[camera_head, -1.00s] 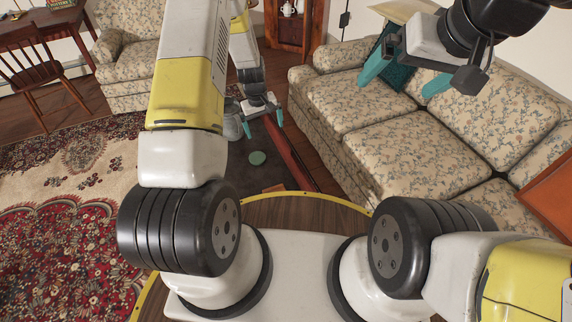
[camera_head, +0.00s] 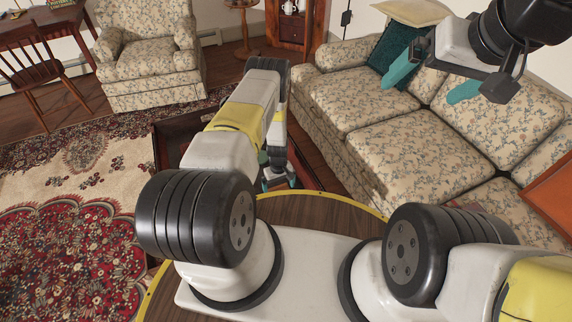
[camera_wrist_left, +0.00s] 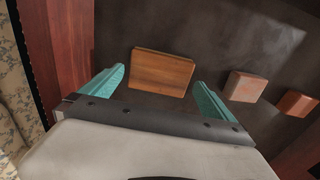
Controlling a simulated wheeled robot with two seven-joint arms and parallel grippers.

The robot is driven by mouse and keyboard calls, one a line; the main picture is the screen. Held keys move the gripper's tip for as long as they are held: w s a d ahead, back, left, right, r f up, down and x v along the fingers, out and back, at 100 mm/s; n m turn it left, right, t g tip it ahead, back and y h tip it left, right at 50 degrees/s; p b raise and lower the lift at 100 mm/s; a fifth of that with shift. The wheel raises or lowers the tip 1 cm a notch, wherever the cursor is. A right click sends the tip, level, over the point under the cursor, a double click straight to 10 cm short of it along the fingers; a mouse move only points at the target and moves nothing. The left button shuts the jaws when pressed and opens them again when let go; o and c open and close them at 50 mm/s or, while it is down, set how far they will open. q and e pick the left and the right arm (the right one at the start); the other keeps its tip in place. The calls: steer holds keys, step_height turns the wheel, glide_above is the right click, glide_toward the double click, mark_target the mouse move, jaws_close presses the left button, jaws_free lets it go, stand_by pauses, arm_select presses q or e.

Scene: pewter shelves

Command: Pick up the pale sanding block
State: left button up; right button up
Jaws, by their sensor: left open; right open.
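In the left wrist view, a flat wood-grained block (camera_wrist_left: 162,73) lies on a dark surface (camera_wrist_left: 215,38), framed between the spread fingers of my left gripper (camera_wrist_left: 159,77). Two smaller blocks lie to its right: a lighter pinkish-tan one (camera_wrist_left: 244,86) and a redder one (camera_wrist_left: 296,103). The pinkish-tan one looks palest, but I cannot tell surely which is the sanding block. My left gripper is open and empty. In the head view it (camera_head: 277,183) is mostly behind my left arm, and the blocks are hidden. My right gripper (camera_head: 434,76) is open and empty above the sofa.
The dark surface belongs to a low table with a red-brown rim (camera_head: 307,172), mostly behind my left arm. A floral sofa (camera_head: 400,130) stands close on the right, with a teal cushion (camera_head: 385,52). A floral armchair (camera_head: 150,55) and a wooden chair (camera_head: 42,65) stand at the back left.

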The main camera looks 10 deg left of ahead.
arm_select(q)
steer(key=shift+f, duration=1.35)
steer(key=c, duration=1.2)
steer(key=shift+o, duration=0.2)
steer(key=shift+r, duration=0.15)
step_height(320, 180, up, 10)
